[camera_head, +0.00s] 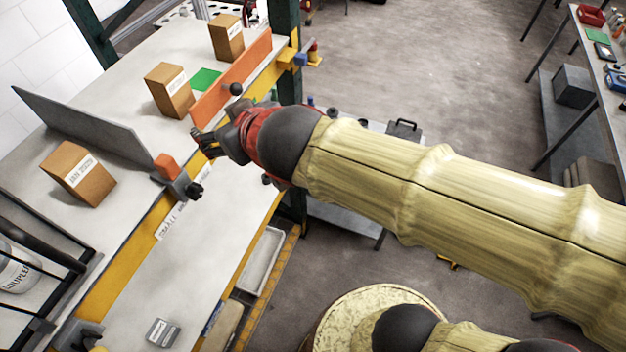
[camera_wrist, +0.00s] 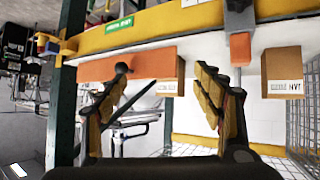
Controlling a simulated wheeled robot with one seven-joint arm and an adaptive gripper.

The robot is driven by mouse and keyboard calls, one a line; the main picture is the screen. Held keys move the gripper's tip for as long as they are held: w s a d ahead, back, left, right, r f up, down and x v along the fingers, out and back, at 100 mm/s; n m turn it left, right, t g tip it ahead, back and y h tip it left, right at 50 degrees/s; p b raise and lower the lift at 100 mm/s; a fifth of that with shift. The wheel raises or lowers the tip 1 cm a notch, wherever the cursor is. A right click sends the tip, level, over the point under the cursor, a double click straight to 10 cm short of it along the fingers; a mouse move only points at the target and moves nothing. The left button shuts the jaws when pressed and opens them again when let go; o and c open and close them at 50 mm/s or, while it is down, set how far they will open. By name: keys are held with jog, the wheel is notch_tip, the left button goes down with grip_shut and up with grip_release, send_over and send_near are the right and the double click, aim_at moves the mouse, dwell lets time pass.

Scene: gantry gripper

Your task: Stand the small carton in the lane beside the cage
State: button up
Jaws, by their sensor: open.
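Three brown cartons with white labels stand on the grey shelf: a near one (camera_head: 78,173), a middle one (camera_head: 168,90) and a far one (camera_head: 226,37). They look alike, and I cannot tell which is the small carton. The near one stands between a grey upright panel (camera_head: 85,125) and a dark-barred frame (camera_head: 42,243). Wire mesh (camera_wrist: 306,80), perhaps the cage, shows in the wrist view beside a carton (camera_wrist: 281,72). My gripper (camera_head: 203,143) is open and empty at the shelf's front edge, apart from the cartons. Its spread fingers (camera_wrist: 165,110) show in the wrist view, which looks upside down.
An orange panel (camera_head: 232,78) with a dark knob stands along the shelf front, before the middle carton. A green patch (camera_head: 205,79) lies behind it. An orange block (camera_head: 166,166) sits at the grey panel's front end. A yellow beam (camera_head: 128,245) runs along the edge.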

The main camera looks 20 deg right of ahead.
jog(key=s+d+f+m+g+h, duration=0.1)
jog(key=s+d+f+h, duration=0.1)
jog(key=d, duration=0.4)
jog(key=s+d+f+m+h, duration=0.1)
jog(key=s+d+m, duration=0.1)
jog(key=d, duration=0.4)
jog(key=s+d+f+m+g, duration=0.2)
jog(key=s+d+f+g, duration=0.2)
jog(key=s+d, duration=0.3)
jog(key=s+f, duration=0.1)
jog(key=s, duration=0.3)
jog(key=shift+s+d+f+h, duration=0.2)
jog(key=shift+s+d+h, duration=0.1)
jog(key=shift+h, duration=0.1)
notch_tip(320, 180, down, 33)
jog(key=b, duration=3.3)
jog(key=shift+w, duration=0.1)
